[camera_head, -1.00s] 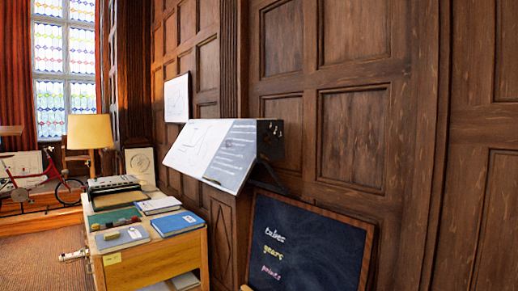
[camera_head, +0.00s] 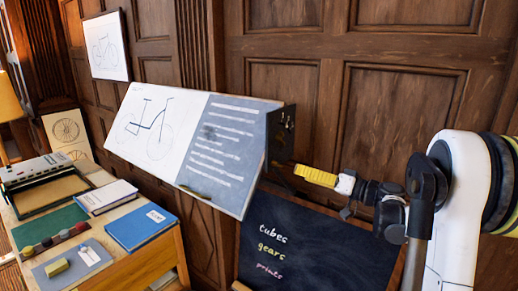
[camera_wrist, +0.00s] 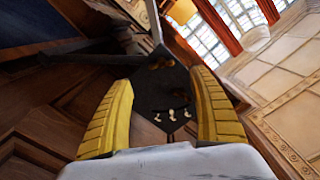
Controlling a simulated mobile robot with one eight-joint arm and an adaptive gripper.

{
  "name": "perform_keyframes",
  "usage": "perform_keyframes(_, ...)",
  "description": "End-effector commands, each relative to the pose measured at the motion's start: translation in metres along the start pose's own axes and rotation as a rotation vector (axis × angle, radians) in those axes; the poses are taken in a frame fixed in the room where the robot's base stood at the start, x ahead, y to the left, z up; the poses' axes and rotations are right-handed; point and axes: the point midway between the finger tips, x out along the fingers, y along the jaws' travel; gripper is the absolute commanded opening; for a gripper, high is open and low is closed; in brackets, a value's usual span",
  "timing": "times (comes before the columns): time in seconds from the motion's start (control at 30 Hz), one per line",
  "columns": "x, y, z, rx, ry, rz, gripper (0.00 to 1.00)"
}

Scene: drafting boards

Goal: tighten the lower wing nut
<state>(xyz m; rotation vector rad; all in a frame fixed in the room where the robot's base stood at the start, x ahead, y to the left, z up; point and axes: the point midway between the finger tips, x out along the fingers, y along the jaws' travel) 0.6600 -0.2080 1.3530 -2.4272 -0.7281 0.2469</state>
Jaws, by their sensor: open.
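A tilted drafting board (camera_head: 210,140) carries a bicycle drawing and white lines of text. A dark end plate (camera_head: 282,137) closes its right side. The dark plate also shows in the wrist view (camera_wrist: 150,88), between the fingers. Small pale fittings (camera_wrist: 172,115) and blurred brownish ones sit on it. I cannot tell which is the lower wing nut. My gripper (camera_head: 300,170), with yellow fingers, is just right of and below the plate in the head view. The fingers (camera_wrist: 160,95) are spread apart with nothing held between them; contact with the plate is not visible.
A dark strut (camera_wrist: 90,58) runs beside the plate. A chalkboard (camera_head: 300,250) leans below my gripper. A desk with a blue book (camera_head: 141,228) stands at the left. The panelled wall (camera_head: 400,100) is close behind the board.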

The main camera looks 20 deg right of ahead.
Motion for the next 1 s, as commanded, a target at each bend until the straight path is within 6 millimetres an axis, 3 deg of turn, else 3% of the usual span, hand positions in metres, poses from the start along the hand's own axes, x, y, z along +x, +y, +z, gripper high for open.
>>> perform_keyframes(0.17,0.016,0.001,-0.001,-0.003,0.005,-0.006,0.7)
perform_keyframes(0.4,0.065,0.0,0.0,-0.002,0.003,-0.006,0.7)
perform_keyframes(0.6,0.095,0.001,-0.001,-0.001,0.004,-0.004,0.7)
perform_keyframes(1.0,0.107,0.001,-0.002,-0.001,0.005,-0.003,0.7)
